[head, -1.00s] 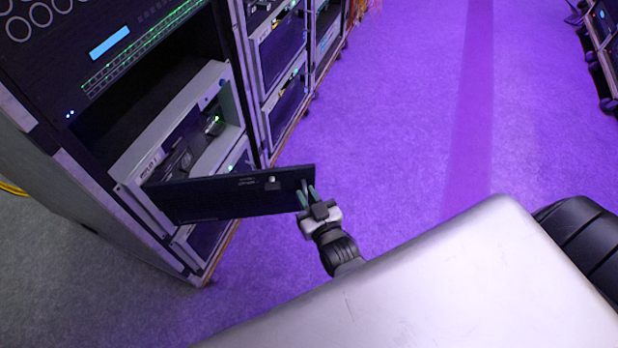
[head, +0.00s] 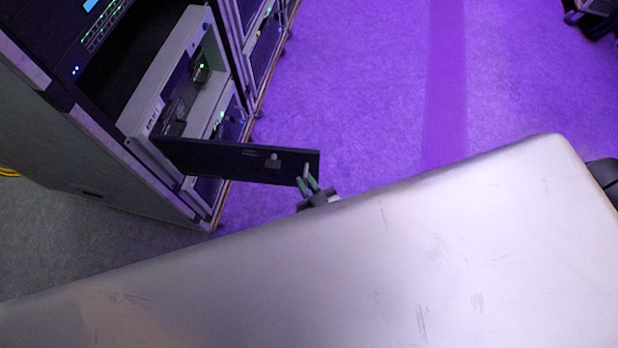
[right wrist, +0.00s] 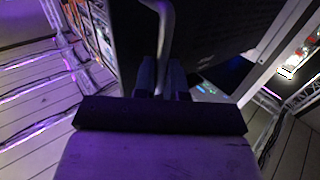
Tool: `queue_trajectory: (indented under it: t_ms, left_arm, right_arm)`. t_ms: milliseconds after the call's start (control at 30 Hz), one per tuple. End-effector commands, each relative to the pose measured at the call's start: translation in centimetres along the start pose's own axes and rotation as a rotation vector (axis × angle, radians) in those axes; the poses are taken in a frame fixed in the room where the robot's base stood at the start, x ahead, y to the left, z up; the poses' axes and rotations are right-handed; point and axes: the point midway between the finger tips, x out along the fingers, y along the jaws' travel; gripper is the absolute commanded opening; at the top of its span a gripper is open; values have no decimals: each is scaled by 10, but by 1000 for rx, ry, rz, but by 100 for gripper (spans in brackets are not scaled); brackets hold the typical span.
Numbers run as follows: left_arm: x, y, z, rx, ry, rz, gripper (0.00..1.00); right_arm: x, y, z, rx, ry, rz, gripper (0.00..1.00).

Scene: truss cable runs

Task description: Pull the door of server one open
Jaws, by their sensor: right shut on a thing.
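The door of server one (head: 230,162) is a dark flat panel, swung well out from the light grey server frame (head: 141,106) at its left edge. The frame's inside shows, with small green lights. My right gripper (head: 310,185) is at the door's free right end, its fingers shut on the door's handle (head: 306,172). In the right wrist view the light, bent handle (right wrist: 166,30) runs down between the two fingers (right wrist: 160,80), with the dark door (right wrist: 215,35) behind it. My left gripper is not in view.
The rack cabinet (head: 60,130) stands at the left, with more racks (head: 262,35) behind it. The purple floor (head: 360,80) right of the door is clear. A large grey surface (head: 350,260), apparently my own body, covers the lower part of the head view.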

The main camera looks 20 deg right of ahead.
Motion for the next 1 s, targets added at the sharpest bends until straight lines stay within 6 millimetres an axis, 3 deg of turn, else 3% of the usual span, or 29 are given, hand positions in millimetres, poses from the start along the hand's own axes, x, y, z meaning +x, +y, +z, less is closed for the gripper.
queue_trajectory:
  t_ms: [33, 233, 267, 300, 433, 867, 1000]
  left_arm:
    - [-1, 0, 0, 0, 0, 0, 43]
    - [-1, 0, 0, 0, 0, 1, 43]
    - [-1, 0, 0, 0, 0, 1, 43]
    - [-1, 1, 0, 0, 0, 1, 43]
    - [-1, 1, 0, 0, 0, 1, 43]
    - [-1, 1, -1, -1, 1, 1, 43]
    - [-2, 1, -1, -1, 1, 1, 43]
  right_arm:
    - [6, -6, -12, 4, 32, -7, 0]
    - [6, -6, -12, 6, 32, -7, 0]
    - [6, -6, -12, 6, 32, -7, 13]
    - [6, -6, -12, 6, 31, -6, 19]
    - [6, -6, -11, 7, 31, -6, 36]
    - [5, -3, -11, 4, 29, -3, 36]
    - [-6, -3, -9, 4, 25, -3, 36]
